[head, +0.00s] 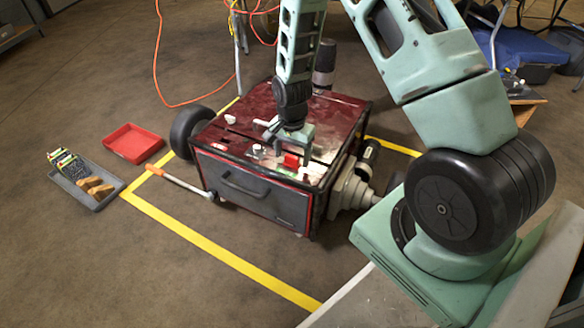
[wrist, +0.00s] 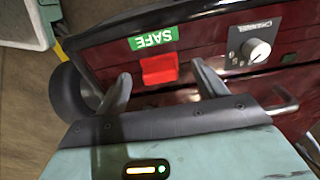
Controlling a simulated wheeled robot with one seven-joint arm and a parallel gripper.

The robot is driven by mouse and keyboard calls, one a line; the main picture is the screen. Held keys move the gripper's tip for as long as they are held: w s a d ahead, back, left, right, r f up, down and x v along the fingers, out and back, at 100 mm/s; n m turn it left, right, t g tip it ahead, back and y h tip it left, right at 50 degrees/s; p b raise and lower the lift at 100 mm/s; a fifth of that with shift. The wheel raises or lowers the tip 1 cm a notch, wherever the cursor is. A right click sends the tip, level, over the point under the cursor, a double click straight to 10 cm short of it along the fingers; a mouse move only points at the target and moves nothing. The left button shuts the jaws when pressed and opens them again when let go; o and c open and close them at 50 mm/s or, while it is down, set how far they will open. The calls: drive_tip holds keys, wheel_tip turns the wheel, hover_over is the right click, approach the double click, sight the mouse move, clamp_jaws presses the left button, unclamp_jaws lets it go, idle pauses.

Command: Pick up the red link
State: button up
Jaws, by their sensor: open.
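The red link (head: 291,160) is a small red block on the top panel of the dark red wheeled machine (head: 262,198). In the wrist view the red link (wrist: 159,69) sits beside a green SAFE label (wrist: 153,39). My gripper (head: 305,157) is over the panel, close to the link. In the wrist view my gripper (wrist: 161,76) is open and empty, with one finger on each side of the link in the picture. I cannot tell how much height is left between the fingertips and the panel. The link's lower end is hidden.
A white knob (wrist: 256,50) stands on the panel near the link. A red tray (head: 133,143) and a grey tray (head: 88,196) with several items lie on the floor at left. Yellow floor tape (head: 222,253) surrounds the machine. An orange cable (head: 157,70) lies behind.

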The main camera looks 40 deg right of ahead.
drive_tip(key=shift+f, duration=0.8)
drive_tip(key=shift+r, duration=0.1)
drive_tip(key=shift+c, duration=0.3)
drive_tip(key=c, duration=1)
